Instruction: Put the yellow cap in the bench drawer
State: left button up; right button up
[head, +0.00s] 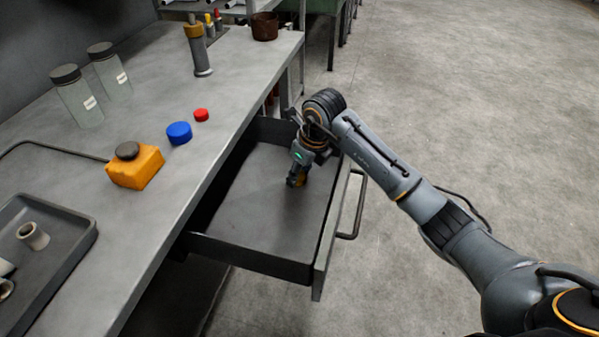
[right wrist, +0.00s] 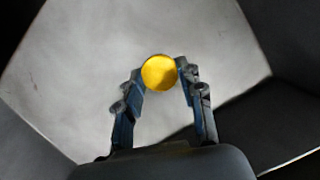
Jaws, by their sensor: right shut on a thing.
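The bench drawer (head: 260,200) is pulled open from the bench's side, and its inside looks empty apart from my gripper. My right gripper (head: 297,181) points down inside the drawer, near its far end. It is shut on the yellow cap (right wrist: 160,72), which sits between the two fingertips in the right wrist view. In the head view only a small yellow-orange bit of the cap (head: 300,182) shows at the fingertips. The cap is low, close to the drawer floor; I cannot tell whether it touches. My left gripper is not in view.
On the bench (head: 150,220) stand a blue cap (head: 179,133), a red cap (head: 201,115), an orange block-like container (head: 136,167), two clear jars and a grey tray (head: 84,236). The drawer walls surround my right gripper. The floor to the right is clear.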

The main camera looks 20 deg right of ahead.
jog(key=shift+f, duration=0.1)
jog(key=o, duration=0.8)
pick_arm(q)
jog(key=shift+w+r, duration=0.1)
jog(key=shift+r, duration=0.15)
pick_arm(e)
jog(key=shift+r, duration=0.2)
pick_arm(q)
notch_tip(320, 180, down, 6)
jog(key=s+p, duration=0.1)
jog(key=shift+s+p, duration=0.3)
jog(key=shift+p, duration=0.05)
pick_arm(e)
jog(key=v, duration=1.2)
jog(key=shift+s, duration=0.1)
